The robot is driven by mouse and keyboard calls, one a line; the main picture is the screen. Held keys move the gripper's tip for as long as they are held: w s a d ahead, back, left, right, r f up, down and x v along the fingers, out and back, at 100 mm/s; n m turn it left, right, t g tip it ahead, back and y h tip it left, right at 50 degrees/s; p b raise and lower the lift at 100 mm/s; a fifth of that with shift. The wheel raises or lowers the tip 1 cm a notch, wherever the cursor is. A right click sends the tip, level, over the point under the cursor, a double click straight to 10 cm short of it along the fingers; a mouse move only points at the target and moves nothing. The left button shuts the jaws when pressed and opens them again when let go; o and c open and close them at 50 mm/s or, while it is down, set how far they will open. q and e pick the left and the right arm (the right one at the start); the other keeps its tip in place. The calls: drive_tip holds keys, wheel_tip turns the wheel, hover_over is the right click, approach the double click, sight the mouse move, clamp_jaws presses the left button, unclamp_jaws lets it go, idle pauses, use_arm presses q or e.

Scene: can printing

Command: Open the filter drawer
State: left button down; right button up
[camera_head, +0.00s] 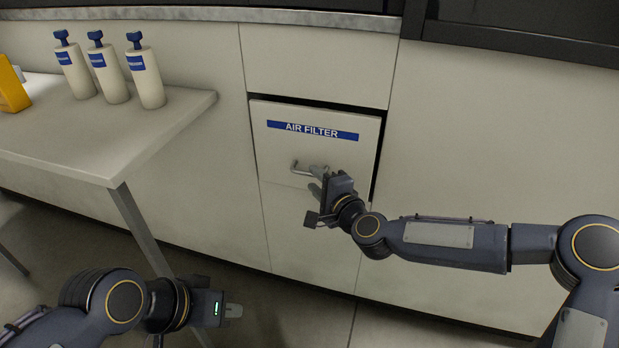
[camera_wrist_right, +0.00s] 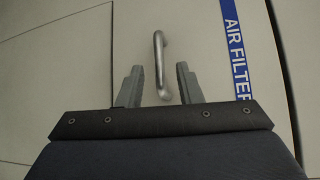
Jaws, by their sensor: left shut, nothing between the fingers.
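The filter drawer (camera_head: 285,150) has a pale front with a blue "AIR FILTER" label (camera_head: 312,131); a dark gap shows along its top and right edges. Its metal bar handle (camera_head: 300,168) is below the label. My right gripper (camera_head: 317,178) is at the handle, partly covering its right end. In the right wrist view the handle (camera_wrist_right: 159,62) lies between the two open fingers of my right gripper (camera_wrist_right: 158,84), with space on both sides. My left gripper (camera_head: 233,310) is shut and empty, low at the lower left, away from the drawer.
A pale table (camera_head: 190,110) stands left of the drawer, carrying several white bottles (camera_head: 112,75) with blue caps and a yellow object (camera_head: 12,88). Plain cabinet panels flank the drawer. The floor below it is clear.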

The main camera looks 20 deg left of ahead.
sight(308, 174)
drive_tip(key=shift+x, duration=2.2)
clamp_jaws()
